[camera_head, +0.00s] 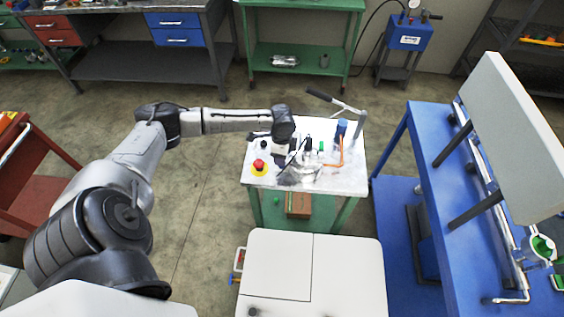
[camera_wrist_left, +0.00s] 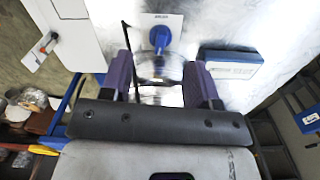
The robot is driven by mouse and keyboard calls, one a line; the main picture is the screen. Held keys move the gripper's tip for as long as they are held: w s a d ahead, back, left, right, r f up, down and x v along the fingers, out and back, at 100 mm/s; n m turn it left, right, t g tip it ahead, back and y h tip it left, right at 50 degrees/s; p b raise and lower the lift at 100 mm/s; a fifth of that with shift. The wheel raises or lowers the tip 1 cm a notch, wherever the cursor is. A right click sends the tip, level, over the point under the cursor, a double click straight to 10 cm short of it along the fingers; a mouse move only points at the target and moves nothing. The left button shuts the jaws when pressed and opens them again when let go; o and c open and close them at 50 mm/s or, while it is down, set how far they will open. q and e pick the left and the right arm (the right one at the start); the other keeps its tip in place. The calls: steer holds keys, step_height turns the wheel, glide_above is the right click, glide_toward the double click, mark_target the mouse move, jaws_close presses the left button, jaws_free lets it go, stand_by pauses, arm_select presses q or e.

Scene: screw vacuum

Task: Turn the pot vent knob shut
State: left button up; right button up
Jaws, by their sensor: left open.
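My left gripper (camera_head: 287,157) reaches in from the left over the small white-topped table and points down. In the left wrist view its two purple-and-dark fingers (camera_wrist_left: 160,78) are open and apart. A clear round vessel or its rim (camera_wrist_left: 160,68) shows between and beyond them. A blue knob (camera_wrist_left: 159,38) on a white label plate sits just past the fingertips, apart from them. I cannot tell if it is the vent knob. In the head view the gripper partly hides the table-top fittings, and the vent knob cannot be made out. My right gripper is out of view.
A blue bench (camera_head: 428,150) stands to the right. Floor is clear left of the table.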

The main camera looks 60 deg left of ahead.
arm_select(q)
steer(key=shift+f+b, duration=0.35)
steer(key=shift+f, duration=1.95)
steer(key=shift+c, duration=0.4)
steer(key=c, duration=0.8)
steer(key=n+p, duration=0.1)
steer(key=p, duration=0.2)
steer(key=shift+r+p, duration=0.25)
steer(key=shift+p, duration=0.15)
steer(key=shift+c, duration=0.2)
steer(key=shift+p, duration=0.35)
steer(key=shift+f+n, duration=0.25)
steer(key=shift+n, duration=0.15)
steer(key=o, duration=0.9)
